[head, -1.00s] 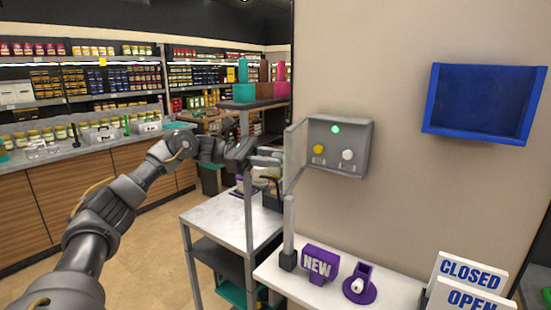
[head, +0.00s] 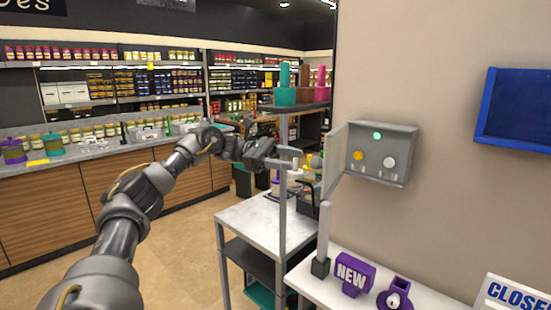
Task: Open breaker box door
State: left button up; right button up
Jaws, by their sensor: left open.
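The grey breaker box (head: 383,172) is fixed to the beige wall right of centre. Its door (head: 334,160) stands swung open on the left side and juts out from the wall. Inside the box show a green light, a yellow round button and a white round button. My left gripper (head: 293,158) is open and empty, to the left of the door, with its fingers pointing toward it. A small gap shows between the fingertips and the door. My right gripper is not in view.
A grey shelf rack (head: 283,200) with colored blocks on top stands behind and below my left gripper. A white table (head: 425,297) below the box holds a purple NEW sign (head: 353,275) and an upright grey post (head: 323,240). A blue wall bin (head: 515,110) hangs at right.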

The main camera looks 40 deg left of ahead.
pick_arm(q)
jog(key=shift+p+v, duration=0.35)
jog(key=shift+v, duration=1.9)
